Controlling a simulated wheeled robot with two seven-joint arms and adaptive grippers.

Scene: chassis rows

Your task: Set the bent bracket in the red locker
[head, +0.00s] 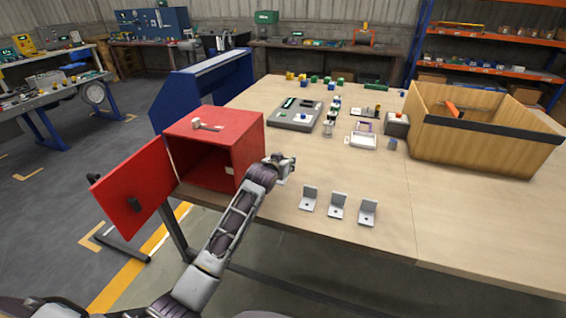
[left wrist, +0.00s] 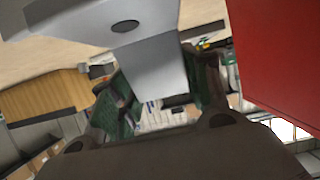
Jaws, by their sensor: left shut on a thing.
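The red locker (head: 247,140) stands at the table's left edge with its door (head: 135,190) swung wide open to the left and its dark inside showing. My left gripper (head: 283,163) is just right of the locker's front corner, outside it. It is shut on a grey bent bracket, which fills the upper middle of the left wrist view (left wrist: 155,72) between the two fingers (left wrist: 160,95). The locker's red side (left wrist: 285,60) shows close by on the right there. Similar brackets stand on the table: one (head: 308,199), a second (head: 337,207) and a third (head: 368,213). My right gripper is out of view.
A grey tool (head: 207,125) lies on the locker's top. A grey tray (head: 295,115), a white tray (head: 363,141) and several small blocks (head: 312,79) lie farther back. A wooden crate (head: 460,140) stands at the right. The table's front right is clear.

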